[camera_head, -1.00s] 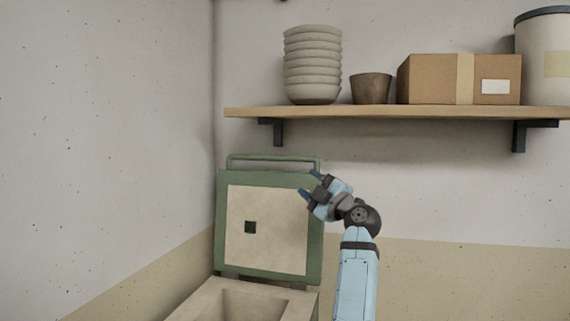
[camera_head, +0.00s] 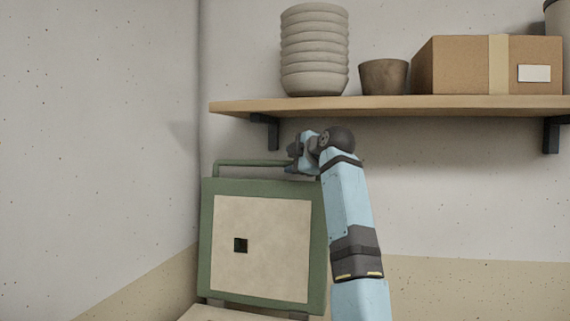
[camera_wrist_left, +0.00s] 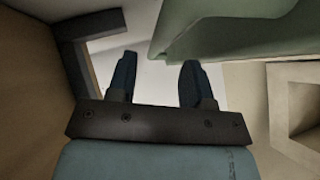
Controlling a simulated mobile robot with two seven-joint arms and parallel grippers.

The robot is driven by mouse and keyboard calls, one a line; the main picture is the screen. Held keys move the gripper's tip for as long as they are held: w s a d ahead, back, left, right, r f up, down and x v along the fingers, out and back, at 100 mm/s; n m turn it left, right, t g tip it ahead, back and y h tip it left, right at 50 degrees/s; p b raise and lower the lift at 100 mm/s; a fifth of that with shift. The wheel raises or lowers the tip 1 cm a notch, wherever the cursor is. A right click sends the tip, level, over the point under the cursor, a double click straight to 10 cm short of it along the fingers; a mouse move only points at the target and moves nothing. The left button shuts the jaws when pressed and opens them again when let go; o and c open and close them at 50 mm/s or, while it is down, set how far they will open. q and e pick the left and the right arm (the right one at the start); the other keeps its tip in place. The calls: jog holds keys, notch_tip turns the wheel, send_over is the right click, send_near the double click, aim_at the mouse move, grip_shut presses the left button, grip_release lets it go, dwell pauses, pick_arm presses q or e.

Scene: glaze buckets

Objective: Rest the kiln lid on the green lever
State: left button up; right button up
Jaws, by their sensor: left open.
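The kiln lid (camera_head: 262,245) stands raised, nearly upright, with a green frame, a cream inner panel and a small dark square. A green bar handle (camera_head: 250,162) runs along its top edge. My left gripper (camera_head: 294,152) is at the lid's upper right corner, near the right end of the handle, partly hidden by its own wrist. In the left wrist view my left gripper (camera_wrist_left: 158,64) is open, with nothing between its fingers. The green lid (camera_wrist_left: 225,30) lies beyond and right of them. I cannot make out a separate green lever. My right gripper is out of view.
A wooden shelf (camera_head: 400,106) on dark brackets (camera_head: 267,132) hangs just above the gripper. It carries stacked bowls (camera_head: 314,55), a brown pot (camera_head: 384,76) and a cardboard box (camera_head: 460,68). The kiln body (camera_wrist_left: 285,110) shows at right in the left wrist view.

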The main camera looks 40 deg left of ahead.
aim_at(285, 163)
pick_arm(q)
jog(key=x, duration=0.4)
jog(key=shift+f, duration=0.1)
grip_shut()
